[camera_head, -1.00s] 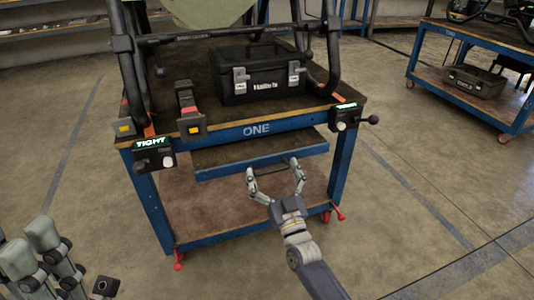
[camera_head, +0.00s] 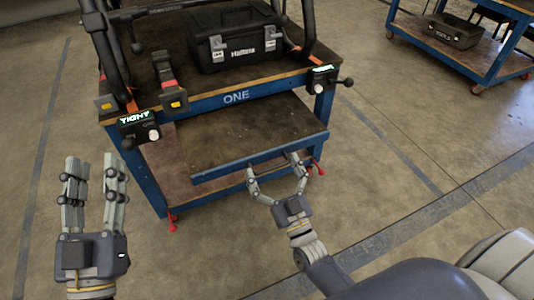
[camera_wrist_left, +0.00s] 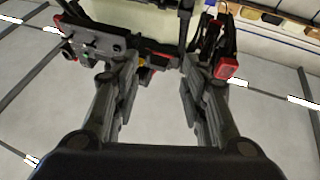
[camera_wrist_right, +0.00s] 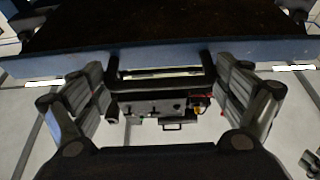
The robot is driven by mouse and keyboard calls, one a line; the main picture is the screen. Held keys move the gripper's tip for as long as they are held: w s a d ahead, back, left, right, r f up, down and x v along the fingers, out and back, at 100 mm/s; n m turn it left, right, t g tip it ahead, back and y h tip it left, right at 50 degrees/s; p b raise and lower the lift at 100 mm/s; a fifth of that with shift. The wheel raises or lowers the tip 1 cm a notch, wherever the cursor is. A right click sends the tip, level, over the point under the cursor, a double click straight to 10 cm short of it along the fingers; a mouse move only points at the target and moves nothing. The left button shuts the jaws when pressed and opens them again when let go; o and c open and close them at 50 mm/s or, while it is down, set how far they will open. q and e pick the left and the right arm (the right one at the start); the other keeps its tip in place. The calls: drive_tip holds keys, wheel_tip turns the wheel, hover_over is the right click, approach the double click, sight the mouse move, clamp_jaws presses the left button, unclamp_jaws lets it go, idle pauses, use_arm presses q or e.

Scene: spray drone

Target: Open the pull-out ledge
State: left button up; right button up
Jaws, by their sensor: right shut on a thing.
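The pull-out ledge (camera_head: 250,130) extends from the front of the blue workbench marked ONE (camera_head: 236,97), its brown top showing and its blue front edge toward me. My right gripper (camera_head: 273,168) is at the middle of that front edge. In the right wrist view, the ledge's dark handle (camera_wrist_right: 160,86) lies between the fingers of my right gripper, which is shut on it. My left gripper (camera_head: 93,175) is raised left of the bench, fingers apart and empty, touching nothing. It also shows open in the left wrist view (camera_wrist_left: 160,85).
A black toolbox (camera_head: 238,42) and a black frame stand on the bench top. Black clamp boxes with green displays (camera_head: 138,122) sit at the bench's front corners. Another blue bench (camera_head: 470,45) stands at the back right. The floor before the bench is clear.

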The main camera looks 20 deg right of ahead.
use_arm(q)
drive_tip(key=shift+w+a+f+g+y+p, duration=0.2)
drive_tip(key=shift+f+g, duration=0.35)
drive_tip(key=shift+f, duration=0.4)
drive_tip(key=shift+w+d+f+g+y+p, duration=0.1)
drive_tip(key=shift+w+f+g+y, duration=0.2)
drive_tip(key=shift+f+g, duration=0.45)
drive_tip(key=shift+w+a+f+g+y+p, duration=0.15)
drive_tip(key=shift+w+f+g+y, duration=0.2)
drive_tip(key=shift+f, duration=0.75)
use_arm(e)
drive_tip(key=shift+s, duration=1.35)
use_arm(q)
drive_tip(key=shift+s, duration=0.1)
use_arm(e)
drive_tip(key=o, duration=1.2)
use_arm(q)
drive_tip(key=shift+h, duration=0.25)
use_arm(e)
drive_tip(key=v, duration=1.2)
